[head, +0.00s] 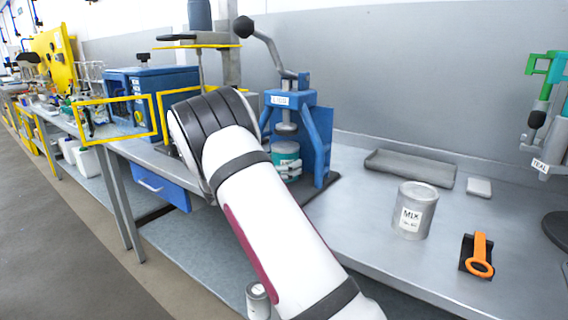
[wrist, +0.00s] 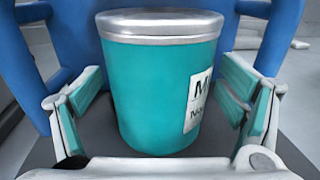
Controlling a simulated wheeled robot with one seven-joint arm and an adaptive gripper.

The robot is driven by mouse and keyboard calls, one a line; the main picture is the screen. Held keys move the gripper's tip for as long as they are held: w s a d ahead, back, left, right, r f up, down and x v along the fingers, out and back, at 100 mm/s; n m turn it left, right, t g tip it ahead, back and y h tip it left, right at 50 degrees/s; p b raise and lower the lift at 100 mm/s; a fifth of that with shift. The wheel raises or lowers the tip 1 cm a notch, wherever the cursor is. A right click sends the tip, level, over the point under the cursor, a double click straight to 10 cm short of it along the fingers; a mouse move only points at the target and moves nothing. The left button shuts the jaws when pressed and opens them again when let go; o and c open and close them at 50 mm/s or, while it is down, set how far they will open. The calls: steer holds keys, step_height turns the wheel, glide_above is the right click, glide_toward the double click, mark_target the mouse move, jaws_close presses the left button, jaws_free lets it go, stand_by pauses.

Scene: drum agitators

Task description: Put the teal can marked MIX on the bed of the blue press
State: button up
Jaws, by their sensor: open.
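The teal can (wrist: 150,95) with a silver lid and a white label, partly readable as M, stands upright in the wrist view. In the head view the teal can (head: 286,152) is inside the frame of the blue press (head: 318,130), below its ram. The can appears to rest on the press's dark base (wrist: 90,140). My gripper (wrist: 160,125) is open, with a teal-padded finger on each side of the can; a gap shows at the left, and the right contact is unclear. My arm hides the gripper's palm in the head view.
A grey can marked MIX (head: 414,211) stands on the bench to the right. The press lever (head: 268,43) rises above my arm. A blue machine (head: 150,90) stands left.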

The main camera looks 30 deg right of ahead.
steer(key=a, duration=0.3)
steer(key=s+a, duration=0.1)
steer(key=a, duration=0.3)
steer(key=s+a+p, duration=0.1)
steer(key=a, duration=0.3)
steer(key=shift+s+a, duration=0.1)
steer(key=shift+a, duration=0.05)
steer(key=s+r+m+g+y, duration=0.2)
steer(key=s+m+y, duration=0.15)
steer(key=s, duration=0.45)
steer(key=s+r+m+g+y, duration=0.15)
steer(key=s+m, duration=0.25)
steer(key=s, duration=0.4)
steer(key=s+r+m+g+y, duration=0.2)
steer(key=s+r+m+y, duration=0.15)
steer(key=s, duration=0.55)
steer(key=s+a+f+m+t+y, duration=0.1)
steer(key=s+a+m+y, duration=0.3)
steer(key=s+a, duration=0.4)
steer(key=s+a+f+m+t+y, duration=0.2)
steer(key=s+a+m+y, duration=0.3)
steer(key=s, duration=0.9)
steer(key=a, duration=0.3)
steer(key=shift+t, duration=0.35)
step_height(320, 180, up, 14)
steer(key=t+p, duration=0.2)
steer(key=p, duration=1)
steer(key=shift+d+t, duration=0.3)
